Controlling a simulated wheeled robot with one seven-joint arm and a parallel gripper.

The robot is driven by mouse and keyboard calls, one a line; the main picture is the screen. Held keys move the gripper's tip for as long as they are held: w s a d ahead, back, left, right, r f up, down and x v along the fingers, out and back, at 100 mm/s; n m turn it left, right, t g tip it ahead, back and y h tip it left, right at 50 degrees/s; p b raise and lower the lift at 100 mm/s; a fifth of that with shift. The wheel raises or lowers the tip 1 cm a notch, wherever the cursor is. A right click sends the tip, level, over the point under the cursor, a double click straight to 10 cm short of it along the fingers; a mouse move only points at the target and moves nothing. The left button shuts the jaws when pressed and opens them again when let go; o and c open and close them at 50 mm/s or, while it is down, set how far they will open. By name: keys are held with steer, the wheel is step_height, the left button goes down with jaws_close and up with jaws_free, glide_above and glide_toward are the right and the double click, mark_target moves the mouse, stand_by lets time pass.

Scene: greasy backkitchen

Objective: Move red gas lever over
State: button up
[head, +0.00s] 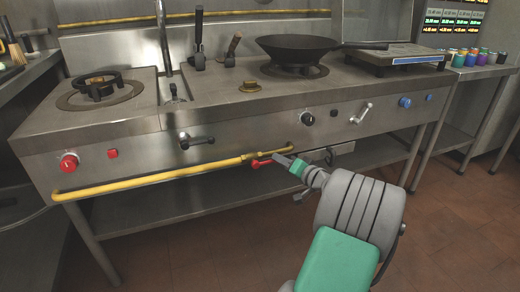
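The red gas lever (261,163) sits at the right end of the yellow gas pipe (160,178), low on the front of the steel stove. It is small and looks roughly sideways, pointing left. My gripper (281,159) reaches in from the lower right, its tips right beside the lever's right end. I cannot tell whether they touch it. The fingers are small and seen from behind, so their opening is unclear. The lever's right end and its valve joint are partly hidden.
The stove front carries a red knob (69,162), a black lever handle (196,141), a silver handle (361,113) and a blue knob (405,102). A wok (300,48) rests on the right burner. A lower shelf (200,197) runs beneath. The tiled floor at right is clear.

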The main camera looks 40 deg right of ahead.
steer(key=shift+w+f, duration=0.15)
steer(key=shift+w, duration=0.2)
steer(key=shift+c, duration=0.4)
steer(key=shift+a+f, duration=0.1)
steer(key=shift+a, duration=0.05)
steer(key=c, duration=0.5)
steer(key=shift+a+r+p, duration=0.1)
steer(key=shift+r+p, duration=0.95)
steer(key=shift+r, duration=0.15)
steer(key=shift+c, duration=0.6)
steer(key=shift+a, duration=0.1)
steer(key=shift+w+a+r+p, duration=0.1)
steer(key=shift+a+r+p, duration=0.2)
steer(key=shift+r+p, duration=0.25)
steer(key=shift+w+a+r+p, duration=0.1)
steer(key=shift+a+r+p, duration=0.2)
steer(key=shift+r, duration=0.35)
steer(key=shift+d+r, duration=0.1)
steer(key=shift+d, duration=0.05)
